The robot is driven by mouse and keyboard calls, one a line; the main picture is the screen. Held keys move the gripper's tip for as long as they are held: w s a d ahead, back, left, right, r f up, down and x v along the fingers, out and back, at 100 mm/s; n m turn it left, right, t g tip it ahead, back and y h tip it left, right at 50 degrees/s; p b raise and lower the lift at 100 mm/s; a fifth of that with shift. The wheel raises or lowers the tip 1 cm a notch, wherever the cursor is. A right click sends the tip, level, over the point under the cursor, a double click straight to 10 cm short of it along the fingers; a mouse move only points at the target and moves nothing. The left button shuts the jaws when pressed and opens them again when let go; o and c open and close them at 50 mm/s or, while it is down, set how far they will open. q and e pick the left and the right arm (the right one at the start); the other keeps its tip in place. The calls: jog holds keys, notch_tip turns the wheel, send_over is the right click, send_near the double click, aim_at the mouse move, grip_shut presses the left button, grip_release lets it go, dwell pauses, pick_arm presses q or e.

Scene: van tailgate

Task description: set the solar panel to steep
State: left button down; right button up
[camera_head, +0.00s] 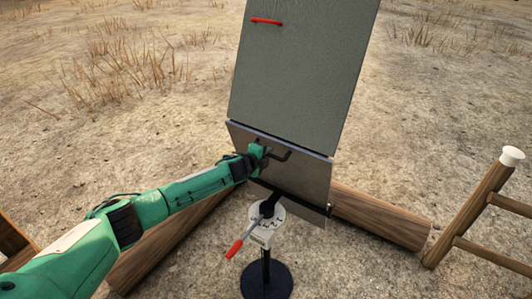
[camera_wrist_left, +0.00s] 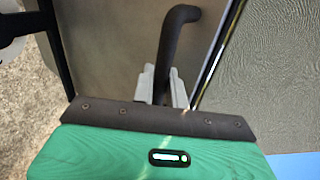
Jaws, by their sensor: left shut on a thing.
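The solar panel shows in the head view as a large grey upper section (camera_head: 300,70) and a smaller lower section (camera_head: 302,180), both leaning steeply above a stand. A dark handle (camera_head: 282,154) sits on the lower section's face. My left gripper (camera_head: 259,155) is shut on this handle. In the left wrist view the handle (camera_wrist_left: 178,40) rises bent from between the pale fingers (camera_wrist_left: 162,86). Below the panel, the stand has a white marked plate (camera_head: 263,234) and a red-gripped lever (camera_head: 234,249). My right gripper is not in view.
The stand's round dark base (camera_head: 266,282) rests on sandy ground. One log (camera_head: 385,218) lies at the right behind the panel, another (camera_head: 165,248) lies under my left arm. A wooden frame with a white cap (camera_head: 511,156) stands at the right. A red strip (camera_head: 266,21) marks the upper panel.

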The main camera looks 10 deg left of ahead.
pick_arm(q)
jog(key=shift+w+r, duration=0.15)
jog(key=shift+r, duration=0.25)
jog(key=c, duration=1.5)
grip_release()
jog(key=shift+f, duration=0.1)
jog(key=shift+s+f, duration=0.1)
jog(key=shift+s, duration=0.15)
jog(key=b+v, duration=0.3)
jog(key=v, duration=1)
jog(key=shift+r+b, duration=0.25)
jog(key=shift+b, duration=0.1)
jog(key=shift+s, duration=0.15)
